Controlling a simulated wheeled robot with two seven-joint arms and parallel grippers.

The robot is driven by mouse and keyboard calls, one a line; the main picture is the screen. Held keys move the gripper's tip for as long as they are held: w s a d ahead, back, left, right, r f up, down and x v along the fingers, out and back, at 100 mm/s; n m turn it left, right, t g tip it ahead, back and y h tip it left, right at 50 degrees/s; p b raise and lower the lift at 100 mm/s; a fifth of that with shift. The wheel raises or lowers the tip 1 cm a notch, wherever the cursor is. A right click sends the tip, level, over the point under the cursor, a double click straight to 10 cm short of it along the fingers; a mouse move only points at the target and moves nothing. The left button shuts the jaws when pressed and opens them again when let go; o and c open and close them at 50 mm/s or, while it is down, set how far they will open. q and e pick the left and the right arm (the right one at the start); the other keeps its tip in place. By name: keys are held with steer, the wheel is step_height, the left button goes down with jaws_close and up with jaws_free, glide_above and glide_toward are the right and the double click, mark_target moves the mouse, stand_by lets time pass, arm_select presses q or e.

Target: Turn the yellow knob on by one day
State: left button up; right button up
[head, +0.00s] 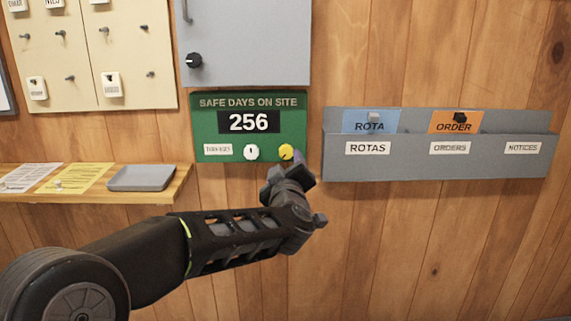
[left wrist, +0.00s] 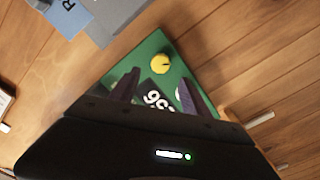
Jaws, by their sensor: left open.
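A green board (head: 208,125) on the wall reads "SAFE DAYS ON SITE" above a black display (head: 249,122) showing 256. The yellow knob (head: 286,152) is at the board's lower right, with a white knob (head: 251,152) to its left. My left gripper (head: 287,168) is close to the yellow knob, just below it in the head view. In the left wrist view, its two fingers (left wrist: 158,80) are open and apart, and the yellow knob (left wrist: 160,63) shows beyond the gap between them. I cannot tell whether they touch it. My right gripper is not in view.
A grey wall rack (head: 400,168) with ROTA and ORDER cards is to the right. A grey cabinet (head: 250,40) with a black knob hangs above the board. A wooden shelf (head: 120,192) with papers and a grey tray (head: 142,178) is to the left.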

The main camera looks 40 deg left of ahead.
mark_target(285, 153)
arm_select(q)
steer(key=shift+b+x, duration=0.35)
steer(key=shift+x, duration=3.6)
jaws_close()
